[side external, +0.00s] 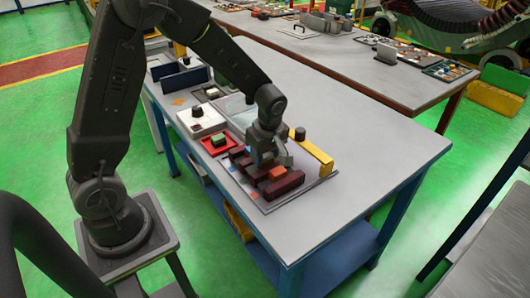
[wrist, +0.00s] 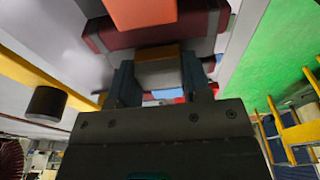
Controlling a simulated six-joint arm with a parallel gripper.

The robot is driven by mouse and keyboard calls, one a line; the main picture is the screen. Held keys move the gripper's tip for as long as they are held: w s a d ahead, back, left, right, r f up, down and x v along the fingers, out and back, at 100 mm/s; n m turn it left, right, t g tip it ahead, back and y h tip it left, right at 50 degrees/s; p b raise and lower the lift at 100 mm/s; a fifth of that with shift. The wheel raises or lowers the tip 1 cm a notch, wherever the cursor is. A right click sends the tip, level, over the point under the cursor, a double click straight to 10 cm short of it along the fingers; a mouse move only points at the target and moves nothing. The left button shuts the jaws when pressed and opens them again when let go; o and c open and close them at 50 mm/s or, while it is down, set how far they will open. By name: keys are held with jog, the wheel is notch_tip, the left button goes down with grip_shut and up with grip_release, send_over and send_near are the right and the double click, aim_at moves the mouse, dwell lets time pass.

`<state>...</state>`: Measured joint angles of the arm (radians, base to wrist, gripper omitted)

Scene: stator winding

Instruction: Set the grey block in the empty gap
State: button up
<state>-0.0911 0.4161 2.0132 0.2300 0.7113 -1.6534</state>
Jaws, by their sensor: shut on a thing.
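My gripper (side external: 266,161) is over the fixture near the front of the table, shut on the grey block. In the wrist view the grey block (wrist: 160,72) sits between the two fingers (wrist: 159,84), with a brownish strip along its upper edge. Dark red bars (side external: 283,185) lie side by side in the fixture, close to the gripper. An orange block (side external: 277,172) lies on them; it also shows at the top of the wrist view (wrist: 140,12). The gripper hides the spot beneath it, so I cannot tell whether the grey block touches the bars or the gap.
A yellow bar (side external: 312,155) and a black knob (side external: 299,134) stand just right of the gripper. A red tray with a green block (side external: 218,140) and a white box with a black knob (side external: 198,116) are to the left. The table's right part (side external: 385,150) is clear.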

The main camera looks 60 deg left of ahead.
dwell(0.3)
jog(key=o, duration=1.3)
jog(key=shift+c, duration=0.2)
jog(key=shift+r, duration=0.1)
jog(key=shift+r, duration=3.4)
jog(key=shift+r, duration=0.1)
jog(key=s+d+r+m+t+h, duration=0.1)
jog(key=s+d+r+m+t, duration=0.1)
jog(key=s+r+m, duration=0.4)
jog(key=s+d+r+m+t, duration=0.3)
jog(key=s+r+m, duration=0.3)
jog(key=s+m, duration=0.5)
jog(key=shift+s+d+m+t+h, duration=0.3)
jog(key=shift+s+d+m+h, duration=0.1)
jog(key=shift+d+m, duration=0.15)
